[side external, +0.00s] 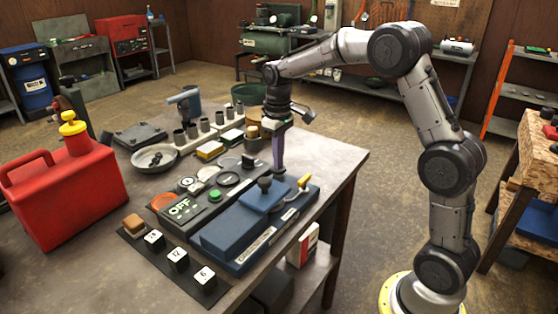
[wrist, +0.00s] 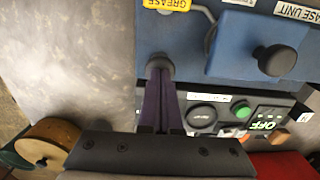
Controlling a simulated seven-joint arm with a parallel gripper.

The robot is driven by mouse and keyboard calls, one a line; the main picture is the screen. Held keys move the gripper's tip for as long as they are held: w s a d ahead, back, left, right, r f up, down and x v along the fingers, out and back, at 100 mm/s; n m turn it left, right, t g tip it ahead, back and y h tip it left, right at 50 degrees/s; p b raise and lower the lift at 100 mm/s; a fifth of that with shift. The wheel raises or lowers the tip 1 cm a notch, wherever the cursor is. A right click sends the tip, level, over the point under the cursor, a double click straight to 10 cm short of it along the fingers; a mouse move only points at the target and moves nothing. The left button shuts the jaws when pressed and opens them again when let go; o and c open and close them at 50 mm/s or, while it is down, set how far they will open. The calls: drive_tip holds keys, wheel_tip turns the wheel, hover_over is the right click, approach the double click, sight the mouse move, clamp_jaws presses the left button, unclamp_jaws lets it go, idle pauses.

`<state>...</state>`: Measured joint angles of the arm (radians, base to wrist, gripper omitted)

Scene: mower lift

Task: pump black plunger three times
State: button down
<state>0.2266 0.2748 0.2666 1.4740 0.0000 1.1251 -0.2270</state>
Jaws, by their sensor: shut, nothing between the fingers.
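The blue grease unit (side external: 236,229) lies on the workbench, with a lid carrying a black knob (side external: 265,183); this knob also shows in the wrist view (wrist: 275,60). A round dark plunger top (wrist: 161,63) shows at the blue unit's edge in the wrist view, partly covered by my fingertips. In the side view it is hard to make out behind the fingers. My gripper (side external: 277,170) points down with its purple fingers shut and empty. Its tips (wrist: 160,72) are at the plunger top; I cannot tell whether they touch or hover just above.
A yellow-handled lever (side external: 303,182) stands beside the lid. A dark panel with a green button (side external: 215,194) and OFF display lies alongside. A red fuel can (side external: 65,190), a grey bowl (side external: 155,158) and numbered blocks (side external: 178,257) share the bench. Bare bench top (side external: 335,160) lies right of my gripper.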

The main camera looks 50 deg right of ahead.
drive_tip(key=shift+r, duration=2.8)
wheel_tip(320, 180, up, 4)
drive_tip(key=shift+f, duration=3)
drive_tip(key=shift+f, duration=0.15)
drive_tip(key=shift+f, duration=1.75)
drive_tip(key=shift+r, duration=2.9)
